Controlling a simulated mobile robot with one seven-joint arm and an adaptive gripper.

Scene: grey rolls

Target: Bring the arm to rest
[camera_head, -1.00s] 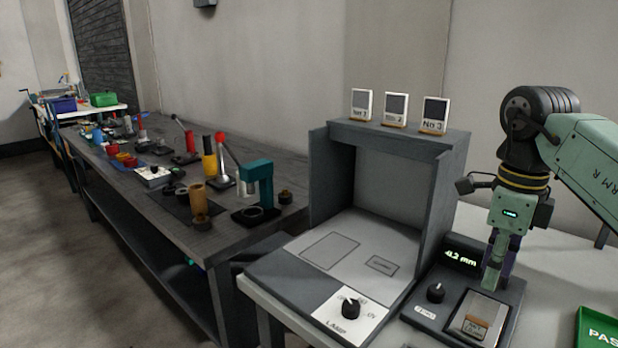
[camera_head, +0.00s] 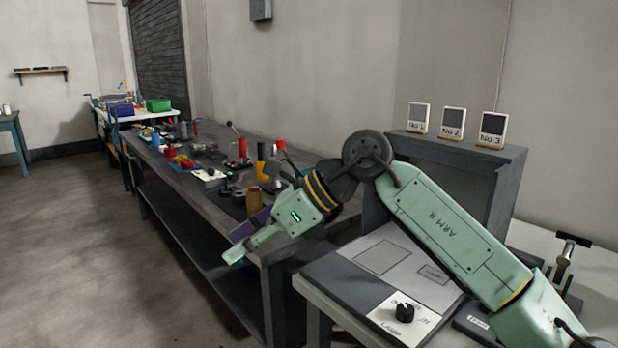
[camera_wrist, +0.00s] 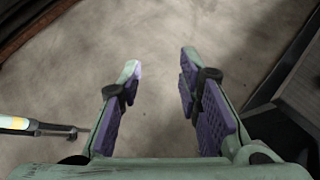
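My gripper (camera_head: 236,250) hangs in the air beside the front edge of the long dark workbench (camera_head: 172,190), tilted down to the left. In the wrist view my gripper (camera_wrist: 160,80) has its two purple-padded fingers spread wide apart, with only bare floor (camera_wrist: 155,40) between them. It is open and holds nothing. My green arm stretches across the inspection booth and hides part of its inside.
The grey booth (camera_head: 500,190) carries three numbered cards (camera_head: 452,122) on top and a lamp knob (camera_head: 404,312) in front. Tools and cups, including a tan cylinder (camera_head: 254,201), crowd the workbench. The floor (camera_head: 80,260) at left is open.

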